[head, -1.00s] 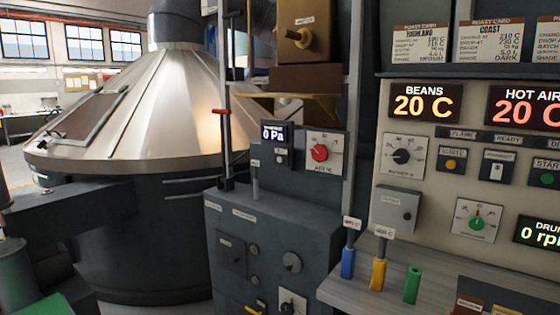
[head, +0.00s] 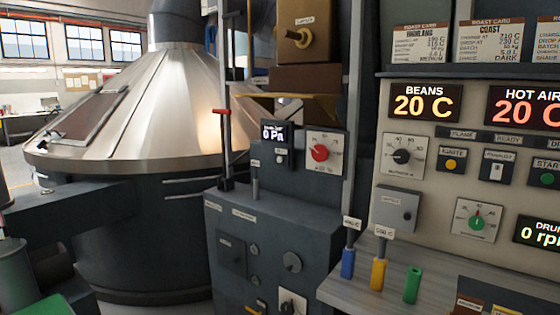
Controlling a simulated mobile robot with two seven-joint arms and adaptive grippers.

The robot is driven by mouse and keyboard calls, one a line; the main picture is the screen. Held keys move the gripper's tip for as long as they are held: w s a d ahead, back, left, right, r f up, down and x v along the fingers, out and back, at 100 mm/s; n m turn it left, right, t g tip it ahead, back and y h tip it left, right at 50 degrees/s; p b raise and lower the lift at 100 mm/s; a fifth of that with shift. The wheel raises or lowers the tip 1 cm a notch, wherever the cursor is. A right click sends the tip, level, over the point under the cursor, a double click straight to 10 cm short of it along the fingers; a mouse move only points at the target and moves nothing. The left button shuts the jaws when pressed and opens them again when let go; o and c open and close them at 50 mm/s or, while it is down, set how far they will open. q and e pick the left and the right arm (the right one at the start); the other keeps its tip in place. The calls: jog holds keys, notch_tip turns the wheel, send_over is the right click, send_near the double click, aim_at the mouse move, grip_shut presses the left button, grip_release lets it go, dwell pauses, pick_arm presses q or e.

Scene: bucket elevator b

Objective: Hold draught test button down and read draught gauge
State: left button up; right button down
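The draught gauge (head: 274,132) is a small dark display on the grey post left of the red air knob (head: 319,152). It reads 0 Pa. A small round pale button (head: 280,159) sits just below the display, with a label too small to read; nothing touches it. Neither gripper shows in the head view.
The control panel (head: 450,148) on the right shows BEANS 20 C and hot air 20 C. Blue, yellow and green handles (head: 378,274) stand on the ledge below. A large metal cone-topped vessel (head: 140,105) fills the left.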

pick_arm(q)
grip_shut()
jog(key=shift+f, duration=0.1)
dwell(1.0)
